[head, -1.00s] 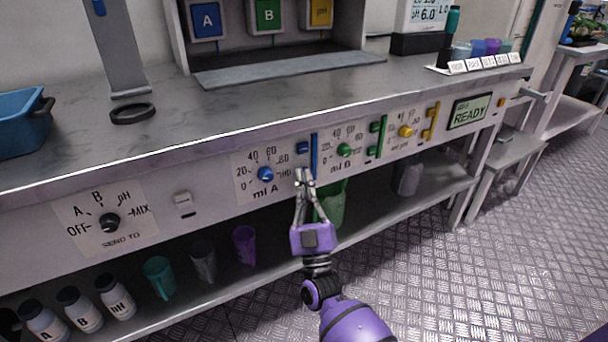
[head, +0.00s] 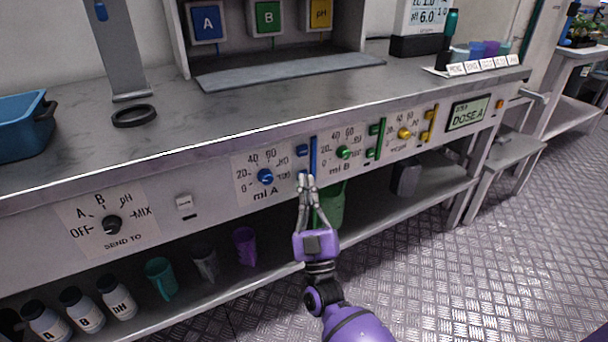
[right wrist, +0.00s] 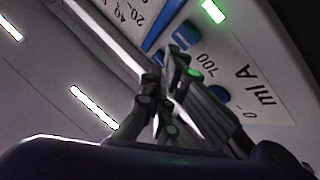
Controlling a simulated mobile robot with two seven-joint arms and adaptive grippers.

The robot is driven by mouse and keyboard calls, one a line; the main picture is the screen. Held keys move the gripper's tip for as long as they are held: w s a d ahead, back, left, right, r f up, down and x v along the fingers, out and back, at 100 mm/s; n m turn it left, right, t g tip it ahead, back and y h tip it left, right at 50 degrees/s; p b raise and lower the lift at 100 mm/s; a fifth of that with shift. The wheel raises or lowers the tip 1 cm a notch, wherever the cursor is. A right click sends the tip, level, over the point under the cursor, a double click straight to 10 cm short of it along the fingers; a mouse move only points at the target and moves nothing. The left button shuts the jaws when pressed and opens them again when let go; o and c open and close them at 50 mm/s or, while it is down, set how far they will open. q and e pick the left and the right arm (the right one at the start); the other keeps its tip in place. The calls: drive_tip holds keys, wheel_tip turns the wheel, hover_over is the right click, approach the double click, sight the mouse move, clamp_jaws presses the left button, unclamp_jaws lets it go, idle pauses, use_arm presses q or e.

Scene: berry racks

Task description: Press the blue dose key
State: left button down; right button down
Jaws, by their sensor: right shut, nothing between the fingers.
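The blue dose key (head: 302,150) is a small block on the front panel, beside a tall blue bar (head: 313,155) and up and right of the blue "ml A" knob (head: 265,176). My right gripper (head: 306,177) is shut and empty, its fingertips just below the key in the head view. I cannot tell their exact gap from the panel. In the right wrist view the fingers (right wrist: 170,75) point up at the panel, with the blue key (right wrist: 188,33) just beyond the tips. The display (head: 468,112) reads "DOSE A". My left gripper is out of view.
Green (head: 344,152) and yellow (head: 405,133) knobs sit along the panel to the right, and a black "SEND TO" dial (head: 112,225) to the left. A green jug (head: 333,205) stands on the shelf behind my gripper. Open floor lies in front.

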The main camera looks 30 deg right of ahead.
drive_tip(key=s+p, duration=0.2)
drive_tip(key=s, duration=0.3)
drive_tip(key=shift+d, duration=0.1)
idle(0.4)
idle(0.7)
